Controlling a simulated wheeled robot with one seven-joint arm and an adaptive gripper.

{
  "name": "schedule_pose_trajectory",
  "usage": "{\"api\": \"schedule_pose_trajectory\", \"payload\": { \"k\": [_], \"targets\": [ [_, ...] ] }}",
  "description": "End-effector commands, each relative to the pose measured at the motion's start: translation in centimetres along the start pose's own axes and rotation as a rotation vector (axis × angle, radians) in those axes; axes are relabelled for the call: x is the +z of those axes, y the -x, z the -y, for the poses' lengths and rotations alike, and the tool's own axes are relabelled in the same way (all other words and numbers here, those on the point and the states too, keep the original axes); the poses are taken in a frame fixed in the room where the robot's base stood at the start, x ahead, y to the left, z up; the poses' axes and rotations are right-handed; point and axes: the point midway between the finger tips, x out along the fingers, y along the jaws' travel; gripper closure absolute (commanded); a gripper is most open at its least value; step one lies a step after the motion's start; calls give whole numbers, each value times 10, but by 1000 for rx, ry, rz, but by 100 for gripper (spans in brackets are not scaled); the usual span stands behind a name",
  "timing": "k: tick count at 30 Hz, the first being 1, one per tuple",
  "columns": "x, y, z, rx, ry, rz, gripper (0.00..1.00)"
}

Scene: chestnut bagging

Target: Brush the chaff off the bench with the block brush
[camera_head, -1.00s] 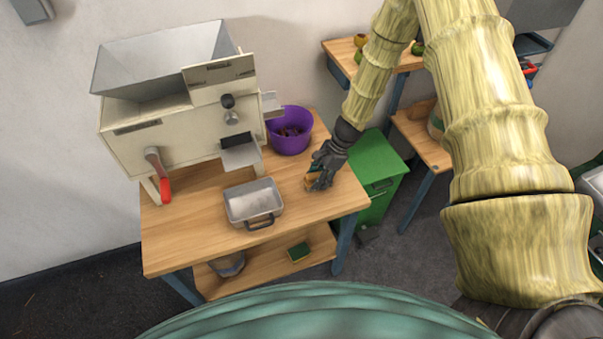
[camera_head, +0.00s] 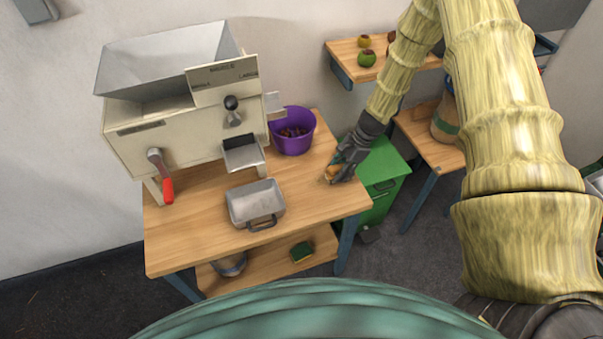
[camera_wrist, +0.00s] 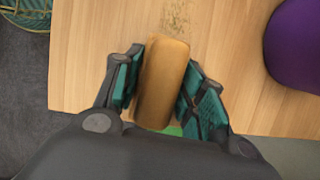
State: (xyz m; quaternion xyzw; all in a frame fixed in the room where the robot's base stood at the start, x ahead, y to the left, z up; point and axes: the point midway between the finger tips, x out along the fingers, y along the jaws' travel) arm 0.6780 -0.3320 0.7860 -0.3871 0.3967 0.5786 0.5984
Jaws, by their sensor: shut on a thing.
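My gripper (camera_head: 338,170) is shut on the block brush (camera_head: 332,173) at the right end of the wooden bench (camera_head: 180,240). In the wrist view, the brush (camera_wrist: 162,82) shows as a tan rounded wooden block between the two teal-padded fingers of the gripper (camera_wrist: 160,85). Its bristles are hidden beneath it, and I cannot tell whether they touch the bench. A patch of fine chaff (camera_wrist: 174,18) lies on the bench wood just beyond the brush, near the top of the wrist view.
A purple bowl (camera_head: 300,149) with brown contents stands behind the brush. A metal tray (camera_head: 240,220) sits on the bench front, before the cream grading machine (camera_head: 128,150). A green bin (camera_head: 378,165) stands beside the bench's right end. A green-topped item (camera_head: 302,251) lies on the lower shelf.

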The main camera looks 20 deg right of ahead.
Motion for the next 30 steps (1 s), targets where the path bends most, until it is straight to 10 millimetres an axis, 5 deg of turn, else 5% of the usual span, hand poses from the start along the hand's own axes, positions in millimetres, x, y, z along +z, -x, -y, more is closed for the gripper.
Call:
{"api": "schedule_pose_trajectory", "payload": {
  "k": [30],
  "targets": [
    [72,-27,-8,-6,-16,0,85]
  ]
}}
